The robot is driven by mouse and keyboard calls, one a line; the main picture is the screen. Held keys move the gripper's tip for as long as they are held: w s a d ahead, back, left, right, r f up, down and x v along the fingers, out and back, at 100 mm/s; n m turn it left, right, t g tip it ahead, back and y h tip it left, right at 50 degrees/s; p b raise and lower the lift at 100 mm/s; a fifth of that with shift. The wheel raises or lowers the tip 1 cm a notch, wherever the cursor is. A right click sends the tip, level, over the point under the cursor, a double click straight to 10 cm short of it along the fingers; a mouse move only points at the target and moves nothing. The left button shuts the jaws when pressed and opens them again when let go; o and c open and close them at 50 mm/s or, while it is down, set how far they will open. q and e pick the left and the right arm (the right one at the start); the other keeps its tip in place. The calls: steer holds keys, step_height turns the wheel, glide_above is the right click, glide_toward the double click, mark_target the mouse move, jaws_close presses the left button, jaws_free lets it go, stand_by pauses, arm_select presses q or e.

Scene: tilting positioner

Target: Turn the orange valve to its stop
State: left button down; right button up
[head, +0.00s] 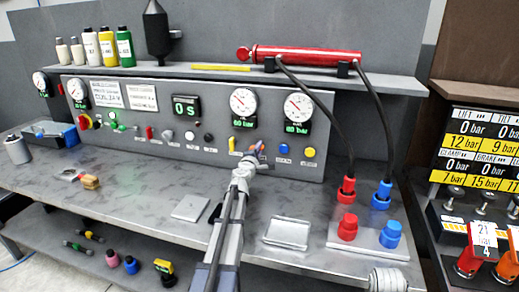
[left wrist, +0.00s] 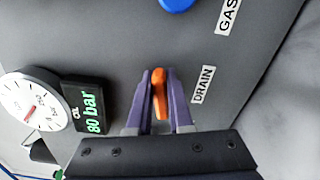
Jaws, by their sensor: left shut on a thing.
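The orange valve (left wrist: 159,97) is a small lever on the grey panel (head: 290,168), beside a label reading DRAIN (left wrist: 203,84). My left gripper (left wrist: 159,78) has its two purple fingers on either side of the valve and is shut on it. In the head view, my left gripper (head: 257,152) reaches the panel below the gauges, and the fingers mostly hide the valve there. My right gripper is in neither view.
Round gauges (head: 243,101) and a timer display (head: 187,107) sit above the valve. Coloured knobs flank it, including a blue one (head: 283,148). A metal tray (head: 288,232) and a flat plate (head: 190,207) lie on the bench. Black hoses hang at right.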

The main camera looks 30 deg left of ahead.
arm_select(q)
steer(key=shift+f+m, duration=0.15)
steer(key=shift+m, duration=1.05)
steer(key=shift+d+m, duration=0.1)
steer(key=shift+m, duration=0.2)
steer(key=c, duration=0.8)
jaws_free()
steer(key=shift+s, duration=0.15)
steer(key=v, duration=0.7)
steer(key=shift+s, duration=0.25)
